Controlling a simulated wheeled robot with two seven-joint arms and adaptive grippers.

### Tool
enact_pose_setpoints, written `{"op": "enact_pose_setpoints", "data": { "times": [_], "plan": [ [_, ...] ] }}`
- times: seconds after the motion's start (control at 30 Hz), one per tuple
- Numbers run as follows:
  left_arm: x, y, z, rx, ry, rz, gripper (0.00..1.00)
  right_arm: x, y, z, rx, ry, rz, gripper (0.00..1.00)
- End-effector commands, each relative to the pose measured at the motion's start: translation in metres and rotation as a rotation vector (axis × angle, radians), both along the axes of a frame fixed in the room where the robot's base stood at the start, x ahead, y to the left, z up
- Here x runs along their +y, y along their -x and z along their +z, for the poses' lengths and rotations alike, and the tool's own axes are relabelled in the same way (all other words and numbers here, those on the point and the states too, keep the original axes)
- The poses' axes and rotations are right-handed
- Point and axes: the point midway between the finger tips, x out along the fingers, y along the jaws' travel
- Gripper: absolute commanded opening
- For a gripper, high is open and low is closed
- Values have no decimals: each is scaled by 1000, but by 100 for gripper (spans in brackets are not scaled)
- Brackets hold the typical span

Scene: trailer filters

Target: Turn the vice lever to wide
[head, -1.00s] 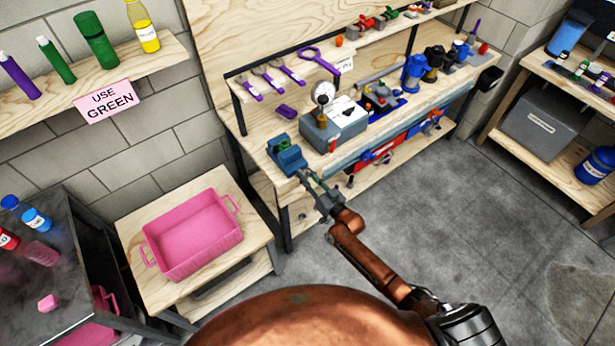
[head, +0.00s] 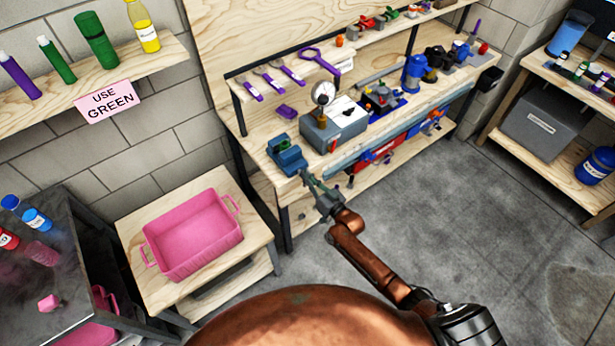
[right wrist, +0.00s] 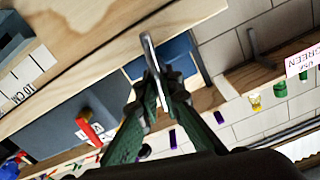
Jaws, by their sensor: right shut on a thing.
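The blue vice (head: 287,156) sits at the left front corner of the wooden workbench. It also shows in the right wrist view (right wrist: 180,52), behind my fingers. My right gripper (head: 309,178) is at the front of the vice, just off the bench edge. In the right wrist view, my right gripper (right wrist: 153,88) has its green fingers closed on a grey metal bar, the vice lever (right wrist: 149,50), which sticks out past the fingertips. I cannot read a lever mark. My left gripper is out of view.
A grey box with a dial gauge (head: 322,94) and a red handle stands right of the vice. Purple-handled tools (head: 292,75) lie behind. A pink tray (head: 192,235) sits on the lower table (head: 128,228) at left. The floor (head: 440,220) right of my arm is clear.

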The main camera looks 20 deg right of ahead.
Motion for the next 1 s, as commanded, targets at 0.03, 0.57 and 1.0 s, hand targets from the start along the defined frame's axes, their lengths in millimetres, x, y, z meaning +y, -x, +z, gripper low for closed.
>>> {"op": "enact_pose_setpoints", "data": {
  "times": [0.03, 0.57, 1.0],
  "plan": [
    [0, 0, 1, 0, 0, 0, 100, -1, 0, 0, -4, 11, -1, 0],
    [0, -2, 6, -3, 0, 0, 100, 4, 2, 0, -135, 372, -1, 0],
    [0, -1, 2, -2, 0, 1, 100, 10, 4, -3, -279, 767, 1, 0]
  ]
}}
